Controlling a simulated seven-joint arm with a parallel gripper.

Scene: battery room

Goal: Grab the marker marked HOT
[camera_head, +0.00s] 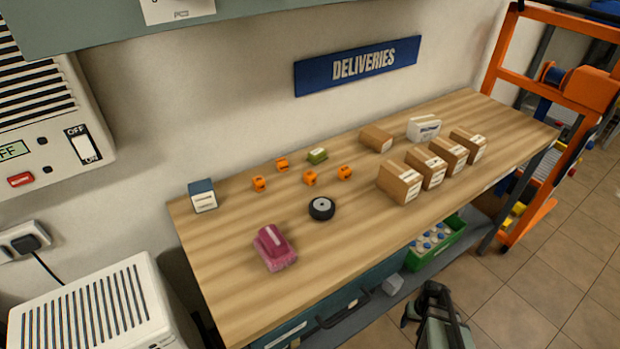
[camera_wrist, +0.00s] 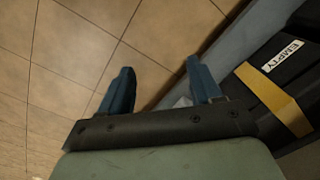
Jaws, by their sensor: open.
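Several small orange blocks stand on the wooden bench in the head view: one at the left (camera_head: 258,183), one at the back (camera_head: 282,165), one in the middle (camera_head: 309,178) and one at the right (camera_head: 345,172). They have dark marks too small to read, so I cannot tell whether any is the marker marked HOT. No HOT label is readable anywhere. My gripper (camera_wrist: 160,80) is open and empty, with blue fingers apart over the tiled floor in the wrist view. In the head view my gripper (camera_head: 435,302) is low, in front of the bench, away from the blocks.
The wooden bench (camera_head: 240,275) also carries a pink object (camera_head: 273,248), a black roll (camera_head: 321,208), a green block (camera_head: 317,155), a blue-white box (camera_head: 202,195) and several cartons (camera_head: 400,183). A green crate (camera_head: 447,237) sits below. A black EMPTY bin (camera_wrist: 285,80) is right of my fingers.

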